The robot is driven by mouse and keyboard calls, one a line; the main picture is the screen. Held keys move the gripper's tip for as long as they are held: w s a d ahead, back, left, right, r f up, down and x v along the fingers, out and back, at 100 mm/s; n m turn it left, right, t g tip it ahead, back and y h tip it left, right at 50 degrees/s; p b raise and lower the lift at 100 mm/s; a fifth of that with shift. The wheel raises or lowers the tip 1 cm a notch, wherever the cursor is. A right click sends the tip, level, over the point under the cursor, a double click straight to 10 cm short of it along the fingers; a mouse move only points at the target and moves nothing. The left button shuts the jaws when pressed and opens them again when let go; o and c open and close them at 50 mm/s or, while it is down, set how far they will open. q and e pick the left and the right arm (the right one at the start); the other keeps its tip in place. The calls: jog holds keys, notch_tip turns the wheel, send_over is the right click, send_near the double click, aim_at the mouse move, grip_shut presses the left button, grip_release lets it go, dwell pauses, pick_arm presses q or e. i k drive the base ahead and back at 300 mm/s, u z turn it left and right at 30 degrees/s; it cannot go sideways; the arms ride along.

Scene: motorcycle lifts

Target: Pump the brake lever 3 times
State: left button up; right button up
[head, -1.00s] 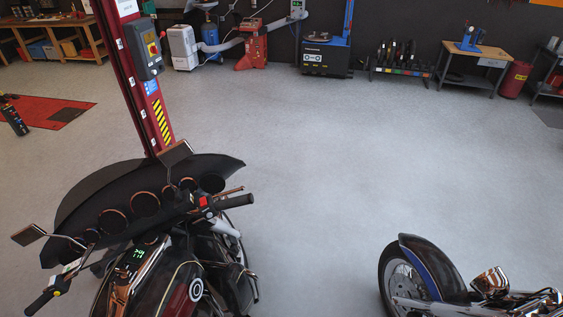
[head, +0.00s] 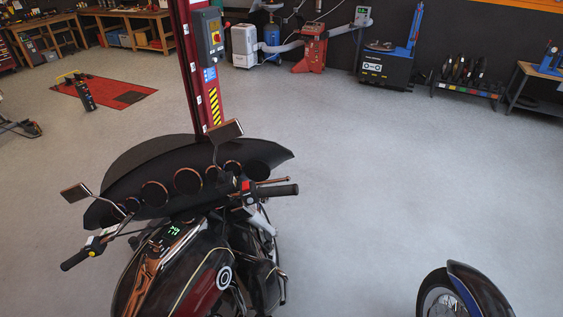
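A dark motorcycle (head: 192,278) with a wide black fairing (head: 140,165) stands at the lower middle left of the head view. Its right handlebar grip (head: 282,191) is black and points to the right. The brake lever (head: 273,181) is a thin copper-coloured bar just in front of that grip, apart from it. A red switch (head: 246,186) sits inboard of the grip. The left grip (head: 75,260) is at the lower left. Neither of my grippers is in view, and nothing touches the lever.
A dark red lift column (head: 191,70) with a control box (head: 209,35) stands behind the fairing. A second motorcycle's front wheel (head: 443,301) is at the lower right. The grey floor (head: 370,180) between is clear. Benches and machines line the back wall.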

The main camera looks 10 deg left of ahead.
aim_at(287, 178)
jog(key=z, duration=0.05)
jog(key=k, duration=0.5)
jog(key=z, duration=0.8)
jog(key=i, duration=1.8)
jog(key=u, duration=2.45)
jog(key=i, duration=0.5)
jog(key=z, duration=0.15)
